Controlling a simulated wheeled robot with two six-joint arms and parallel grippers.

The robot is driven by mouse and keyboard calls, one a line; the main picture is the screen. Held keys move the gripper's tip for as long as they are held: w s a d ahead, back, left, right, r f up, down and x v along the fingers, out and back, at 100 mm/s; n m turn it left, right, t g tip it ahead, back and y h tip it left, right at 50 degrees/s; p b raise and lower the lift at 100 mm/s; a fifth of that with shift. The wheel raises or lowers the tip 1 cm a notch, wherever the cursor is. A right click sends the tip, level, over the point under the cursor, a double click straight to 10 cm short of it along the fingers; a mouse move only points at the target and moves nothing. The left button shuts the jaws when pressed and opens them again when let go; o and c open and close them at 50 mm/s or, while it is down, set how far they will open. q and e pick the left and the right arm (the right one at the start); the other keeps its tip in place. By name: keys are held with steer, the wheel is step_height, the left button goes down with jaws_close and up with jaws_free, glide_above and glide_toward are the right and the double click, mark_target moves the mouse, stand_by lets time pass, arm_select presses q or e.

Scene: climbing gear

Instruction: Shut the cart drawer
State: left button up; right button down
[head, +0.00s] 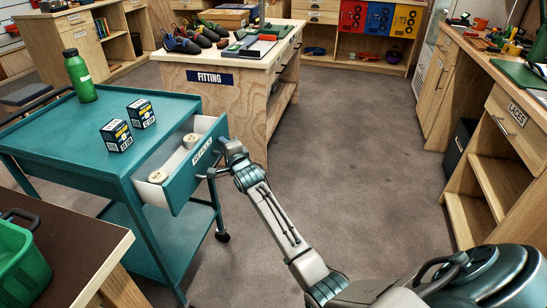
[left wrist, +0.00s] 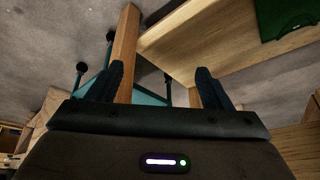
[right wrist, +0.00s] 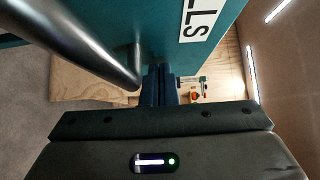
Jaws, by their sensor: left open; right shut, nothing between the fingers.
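The teal cart (head: 95,115) stands at the left in the head view. Its drawer (head: 196,160) is pulled out towards the right, with a pale lettered label on its front and several light round items (head: 157,176) inside. My right gripper (head: 226,149) is shut and empty at the drawer front. In the right wrist view its fingers (right wrist: 158,78) point at the teal front (right wrist: 160,30), beside the grey bar handle (right wrist: 85,45); I cannot tell whether they touch. My left gripper (left wrist: 158,88) is open and empty; it shows only in the left wrist view.
A green bottle (head: 79,76) and two dark boxes (head: 117,135) stand on the cart top. The wooden fitting bench (head: 215,95) stands close behind the drawer. A brown-topped table (head: 75,250) with a green bin (head: 20,265) is at front left. The floor at centre is clear.

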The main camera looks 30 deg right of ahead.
mark_target(197, 138)
steer(key=w+a+b, duration=0.2)
steer(key=w, duration=0.1)
steer(key=shift+w+a+f, duration=0.1)
steer(key=shift+w+a, duration=0.05)
steer(key=shift+a, duration=0.25)
arm_select(q)
steer(key=w+d+f+n+t+h+b, duration=0.1)
steer(key=w+d+f+t+h+b, duration=0.15)
steer(key=f+t, duration=0.2)
arm_select(e)
steer(key=w+a, duration=0.2)
steer(key=shift+w+a, duration=0.15)
steer(key=shift+w, duration=0.2)
steer(key=shift+w+a+r+b, duration=0.2)
steer(key=shift+w+a+b, duration=0.45)
steer(key=shift+b, duration=0.35)
steer(key=shift+r, duration=0.15)
arm_select(q)
steer(key=w+r+t, duration=0.6)
steer(key=w+r, duration=0.1)
steer(key=r, duration=0.2)
steer(key=shift+y, duration=0.45)
arm_select(e)
steer(key=shift+r, duration=0.15)
arm_select(q)
steer(key=shift+f, duration=0.1)
